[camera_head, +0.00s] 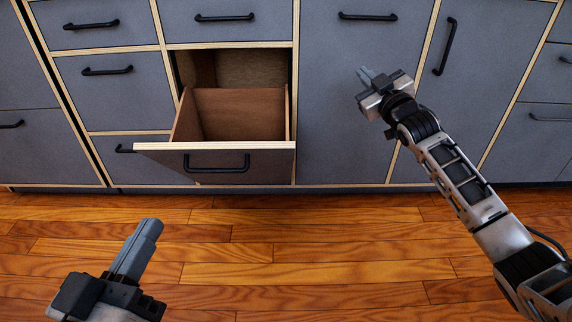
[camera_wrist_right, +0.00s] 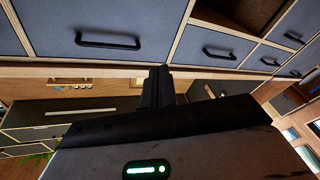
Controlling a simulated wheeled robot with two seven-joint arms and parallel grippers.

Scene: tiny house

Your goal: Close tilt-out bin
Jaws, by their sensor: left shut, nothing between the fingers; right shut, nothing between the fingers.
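The tilt-out bin (camera_head: 230,166) stands open in the head view, its grey front with a black handle tipped outward from the cabinet. Its wooden inside shows and looks empty. My left gripper (camera_head: 149,229) is shut and empty over the floor at the lower left, in front of and below the bin. My right gripper (camera_head: 366,74) is shut and empty in front of the grey door to the right of the bin, apart from the bin. In the right wrist view, the right gripper's fingers (camera_wrist_right: 157,80) point toward the cabinet fronts.
Closed grey drawers (camera_head: 110,70) lie left of the bin and closed doors (camera_head: 345,110) lie right of it, all with black handles. The wooden floor (camera_head: 300,250) in front is clear apart from my arms.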

